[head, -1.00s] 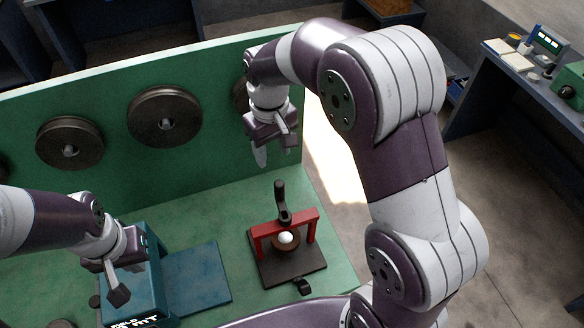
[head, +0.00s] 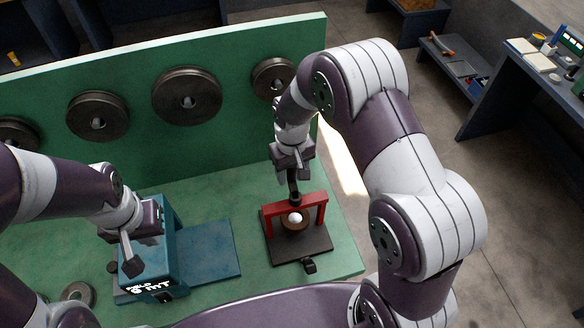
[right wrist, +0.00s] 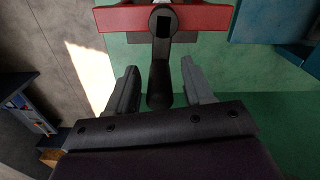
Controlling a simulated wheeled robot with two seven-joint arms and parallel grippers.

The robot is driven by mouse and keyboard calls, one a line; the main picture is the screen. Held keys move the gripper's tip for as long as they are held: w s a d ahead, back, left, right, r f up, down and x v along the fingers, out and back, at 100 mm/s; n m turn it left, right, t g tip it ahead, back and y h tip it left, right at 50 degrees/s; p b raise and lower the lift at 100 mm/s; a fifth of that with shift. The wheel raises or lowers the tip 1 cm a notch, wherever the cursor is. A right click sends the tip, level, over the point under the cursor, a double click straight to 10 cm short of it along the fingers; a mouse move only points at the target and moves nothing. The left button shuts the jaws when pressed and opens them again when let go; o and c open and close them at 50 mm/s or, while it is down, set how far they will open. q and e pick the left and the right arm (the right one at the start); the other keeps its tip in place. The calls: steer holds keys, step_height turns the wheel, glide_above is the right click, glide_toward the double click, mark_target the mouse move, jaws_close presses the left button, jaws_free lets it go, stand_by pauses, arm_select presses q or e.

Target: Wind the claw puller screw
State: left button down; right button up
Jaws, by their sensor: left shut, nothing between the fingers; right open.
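The claw puller has a red frame (head: 317,213) on a dark base plate (head: 302,249), with a white ball (head: 295,218) on a brown disc under the beam. Its black crank handle (head: 295,198) stands up from the beam. My right gripper (head: 292,178) is directly above the puller, pointing down. In the right wrist view the open fingers (right wrist: 160,80) stand either side of the black handle (right wrist: 160,88), with gaps on both sides; the red beam (right wrist: 205,18) lies beyond. My left gripper (head: 130,255) is shut and empty over the teal box.
The teal box (head: 165,278) with lettering and a blue plate (head: 210,250) are left of the puller on the green bench (head: 345,262). A green upright panel with several dark wheels (head: 187,95) stands behind. The bench's right edge is close to the puller.

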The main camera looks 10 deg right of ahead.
arm_select(q)
steer(key=shift+w, duration=0.1)
arm_select(e)
steer(key=shift+w, duration=0.1)
steer(key=shift+w+f, duration=0.15)
steer(key=shift+w, duration=0.15)
jaws_close()
arm_select(q)
steer(key=shift+w+f, duration=0.1)
steer(key=shift+w, duration=0.15)
steer(key=shift+f, duration=0.1)
arm_select(e)
steer(key=shift+a, duration=0.15)
steer(key=s+a+n, duration=0.1)
steer(key=n, duration=0.5)
steer(key=s+a+n+b, duration=0.1)
steer(key=s+a+n, duration=0.1)
steer(key=n, duration=0.4)
steer(key=s+a+n, duration=0.2)
steer(key=n, duration=0.4)
steer(key=shift+a+b, duration=0.1)
steer(key=shift+b, duration=0.3)
arm_select(q)
steer(key=shift+f, duration=0.8)
arm_select(e)
steer(key=shift+s+n, duration=0.4)
steer(key=shift+n, duration=0.55)
steer(key=shift+s+n, duration=0.4)
steer(key=shift+n, duration=0.55)
